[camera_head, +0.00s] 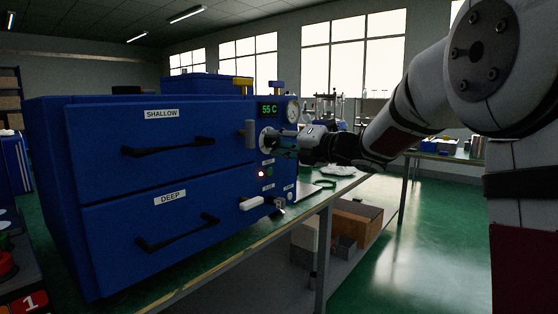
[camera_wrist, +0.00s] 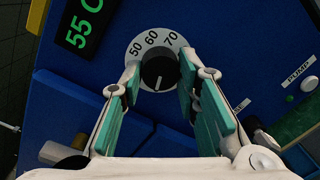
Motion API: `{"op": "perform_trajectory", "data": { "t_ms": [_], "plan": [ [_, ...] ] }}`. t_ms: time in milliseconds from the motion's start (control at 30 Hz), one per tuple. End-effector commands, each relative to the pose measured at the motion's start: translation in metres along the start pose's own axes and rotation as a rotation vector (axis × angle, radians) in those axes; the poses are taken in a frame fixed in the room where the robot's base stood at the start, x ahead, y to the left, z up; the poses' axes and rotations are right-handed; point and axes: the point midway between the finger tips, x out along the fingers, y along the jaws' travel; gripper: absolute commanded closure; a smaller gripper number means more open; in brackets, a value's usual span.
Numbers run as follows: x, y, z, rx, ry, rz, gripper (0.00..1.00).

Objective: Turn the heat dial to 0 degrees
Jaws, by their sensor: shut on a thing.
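The heat dial (camera_wrist: 159,72) is a black knob with a white pointer line on a pale ring marked 50, 60 and 70. In the wrist view its pointer line runs toward the lower edge. The dial also shows in the head view (camera_head: 267,139) on the blue machine's front panel, partly hidden by my gripper (camera_head: 288,142). The green display (camera_head: 269,109) above it reads 55 C and shows tilted in the wrist view (camera_wrist: 85,22). My gripper's two fingers (camera_wrist: 158,80) stand on either side of the knob and are shut on it. Any other ring marks are hidden.
The blue machine (camera_head: 100,190) has SHALLOW and DEEP drawers with black handles (camera_head: 168,147). A gauge (camera_head: 292,111) sits right of the display. Below the dial are a red light (camera_head: 261,174) and small buttons. A PUMP label (camera_wrist: 301,68) lies right of my fingers.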

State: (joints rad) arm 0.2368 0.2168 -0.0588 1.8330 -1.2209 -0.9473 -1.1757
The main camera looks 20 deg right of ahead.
Motion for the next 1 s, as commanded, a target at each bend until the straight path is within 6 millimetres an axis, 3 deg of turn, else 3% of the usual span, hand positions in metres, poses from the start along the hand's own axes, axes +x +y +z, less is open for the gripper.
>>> {"op": "perform_trajectory", "data": {
  "t_ms": [400,967,1000],
  "plan": [
    [0.0001,-0.0035,-0.0023,-0.176,-0.007,0.002,0.99],
    [0.0002,-0.002,-0.0011,-0.203,-0.009,0.002,0.98],
    [0.0002,-0.002,-0.0011,-0.203,-0.009,0.002,0.64]
  ]
}}
